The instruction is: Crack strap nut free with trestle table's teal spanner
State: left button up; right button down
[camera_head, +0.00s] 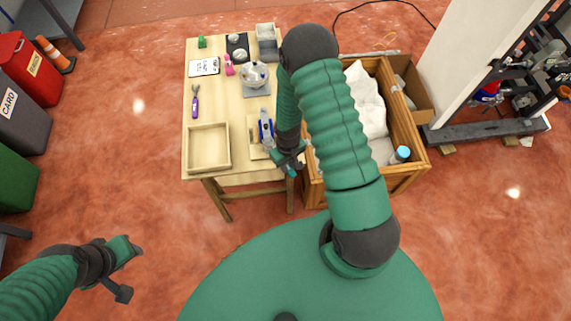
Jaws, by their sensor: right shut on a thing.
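The trestle table (240,178) stands ahead with its light wood top. My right gripper (290,168) is at its front right edge, pointing down, seen from above and partly covered by its own arm. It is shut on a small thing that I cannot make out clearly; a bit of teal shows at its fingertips. No whole teal spanner shows on the table. A purple-handled tool (195,103) lies at the table's left. I cannot make out the strap nut. My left gripper (128,270) is open and empty above the floor at lower left.
A shallow wooden tray (229,148) and a blue and grey device (266,130) sit on the table's near half. A wooden crate (420,150) holds white material and a bottle.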

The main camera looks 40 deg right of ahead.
jog(key=shift+d+n, duration=0.8)
jog(key=shift+d, duration=0.1)
jog(key=shift+w+d+n+p, duration=0.2)
jog(key=shift+d+n+p, duration=0.4)
jog(key=shift+d+n, duration=0.55)
jog(key=shift+d, duration=0.1)
jog(key=shift+w+d+n, duration=0.2)
jog(key=shift+d+n, duration=0.35)
